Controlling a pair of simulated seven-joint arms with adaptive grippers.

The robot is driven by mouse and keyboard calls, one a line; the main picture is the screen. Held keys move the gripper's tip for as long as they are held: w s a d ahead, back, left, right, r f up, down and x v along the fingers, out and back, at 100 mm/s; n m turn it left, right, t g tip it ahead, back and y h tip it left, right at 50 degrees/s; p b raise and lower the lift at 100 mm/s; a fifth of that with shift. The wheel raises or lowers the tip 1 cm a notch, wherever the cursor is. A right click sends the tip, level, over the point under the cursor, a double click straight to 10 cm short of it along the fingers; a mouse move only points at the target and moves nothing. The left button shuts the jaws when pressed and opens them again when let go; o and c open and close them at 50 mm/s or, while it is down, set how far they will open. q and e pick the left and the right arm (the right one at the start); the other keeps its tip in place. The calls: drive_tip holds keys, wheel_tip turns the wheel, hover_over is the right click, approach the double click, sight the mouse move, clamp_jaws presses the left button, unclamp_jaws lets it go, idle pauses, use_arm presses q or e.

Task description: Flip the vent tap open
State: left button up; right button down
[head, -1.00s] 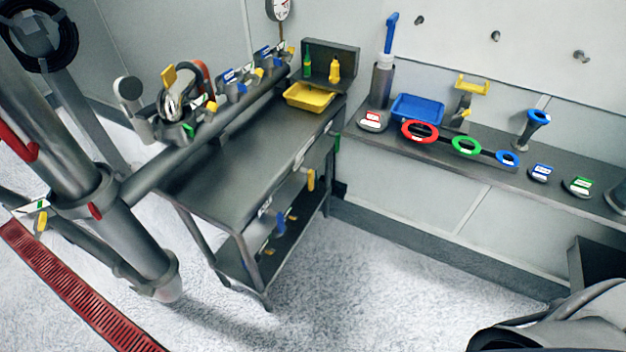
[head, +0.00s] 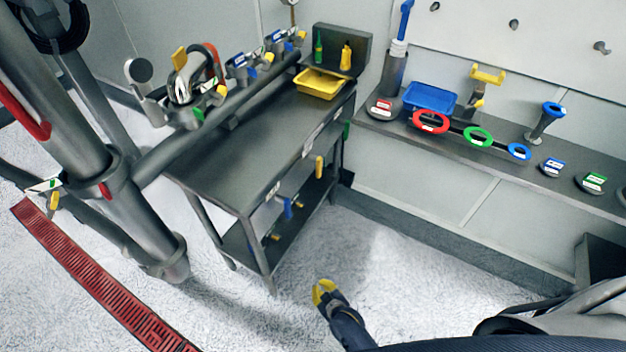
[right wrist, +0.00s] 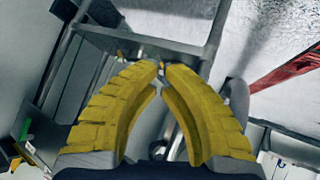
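Several small tap levers are in the head view, and I cannot tell which one is the vent tap. A yellow lever with a green-and-white label (head: 54,201) is on the left pipework. A yellow lever (head: 319,166) and a blue lever (head: 287,208) are under the steel table's top. More blue and yellow levers line the slanted pipe behind the table. My right gripper (head: 324,290) is above the floor in front of the table, apart from every lever. In the right wrist view its yellow fingers (right wrist: 161,70) nearly meet at the tips, with nothing seen held. My left gripper is not in view.
The steel table (head: 246,160) carries a yellow tray (head: 320,84) at its back. A wall shelf (head: 400,130) on the right holds a blue tray (head: 430,98) and coloured rings. Thick grey pipes (head: 75,130) and a red floor grate (head: 100,280) are at left. The floor in front is clear.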

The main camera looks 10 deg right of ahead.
drive_tip(key=w+r+n+t, duration=0.4)
drive_tip(key=w+r+n, duration=0.2)
drive_tip(key=r, duration=0.8)
drive_tip(key=w+r+n+t+h, duration=0.1)
drive_tip(key=w+r+n+t, duration=0.3)
drive_tip(key=w+r, duration=0.5)
drive_tip(key=shift+w+d+r+n, duration=0.3)
drive_tip(key=shift+r+n, duration=0.6)
drive_tip(key=shift+r, duration=1.9)
drive_tip(key=shift+s+d, duration=0.1)
drive_tip(key=w, duration=1)
drive_tip(key=shift+w+a, duration=0.2)
drive_tip(key=shift+a, duration=0.05)
drive_tip(key=shift+w+d, duration=0.7)
drive_tip(key=shift+d, duration=0.1)
drive_tip(key=shift+w+d, duration=0.55)
drive_tip(key=shift+w, duration=0.05)
drive_tip(key=shift+d+f, duration=0.1)
drive_tip(key=shift+d, duration=0.05)
